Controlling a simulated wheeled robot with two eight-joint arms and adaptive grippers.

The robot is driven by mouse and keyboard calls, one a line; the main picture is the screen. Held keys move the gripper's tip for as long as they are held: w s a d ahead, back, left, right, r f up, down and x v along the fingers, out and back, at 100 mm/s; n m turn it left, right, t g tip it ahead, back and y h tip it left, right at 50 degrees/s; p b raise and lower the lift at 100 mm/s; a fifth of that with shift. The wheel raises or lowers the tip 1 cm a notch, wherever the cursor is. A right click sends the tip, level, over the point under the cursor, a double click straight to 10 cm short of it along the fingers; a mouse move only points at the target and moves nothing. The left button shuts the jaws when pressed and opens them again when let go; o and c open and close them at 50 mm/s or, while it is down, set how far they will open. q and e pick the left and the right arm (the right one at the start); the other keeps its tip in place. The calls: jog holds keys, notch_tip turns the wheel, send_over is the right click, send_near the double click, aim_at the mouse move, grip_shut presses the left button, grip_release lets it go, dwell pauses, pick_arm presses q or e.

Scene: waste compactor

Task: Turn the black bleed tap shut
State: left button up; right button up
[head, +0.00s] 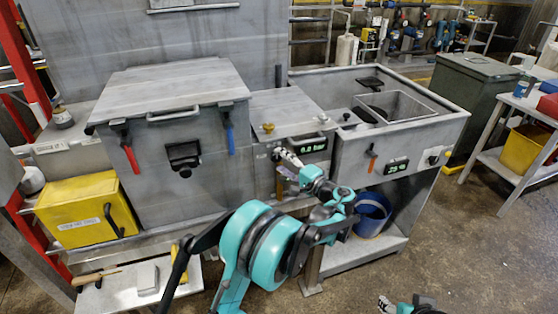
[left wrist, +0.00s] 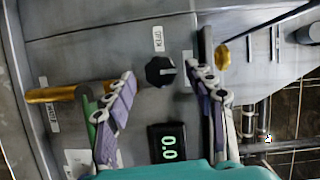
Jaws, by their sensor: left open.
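The black tap (left wrist: 160,71) is a round knob with a pale pointer line on the grey panel. In the left wrist view it lies between the fingertips of my left gripper (left wrist: 163,73), with a gap to each. The left gripper is open and empty; I cannot tell whether its tips reach the depth of the knob. In the head view my left gripper (head: 286,156) is in front of the panel, largely hiding the tap. Part of my right gripper (head: 386,304) shows at the bottom edge; its jaw state is unclear.
A 0.0 display (left wrist: 168,142) is beside the tap. A brass pipe (left wrist: 50,94) and a green lever (left wrist: 91,125) lie near one finger, a brass fitting (left wrist: 223,55) near the other. The sink unit (head: 345,150) stands right, the grey box (head: 165,150) left.

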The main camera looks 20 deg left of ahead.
pick_arm(q)
jog(key=v, duration=1)
jog(key=s+a+n+g+h, duration=0.1)
jog(key=s+a+g+h, duration=0.2)
jog(key=s+a+h, duration=0.55)
jog(key=s+f+n+h, duration=0.2)
jog(key=s+f+h, duration=0.1)
jog(key=s, duration=0.8)
jog(key=s+d+f+n+h, duration=0.1)
jog(key=s+f+n+h, duration=0.1)
jog(key=s, duration=0.9)
jog(key=shift+s+d+f+n+h, duration=0.15)
jog(key=shift+d+f+n+h, duration=0.05)
jog(key=shift+f+n+h, duration=0.3)
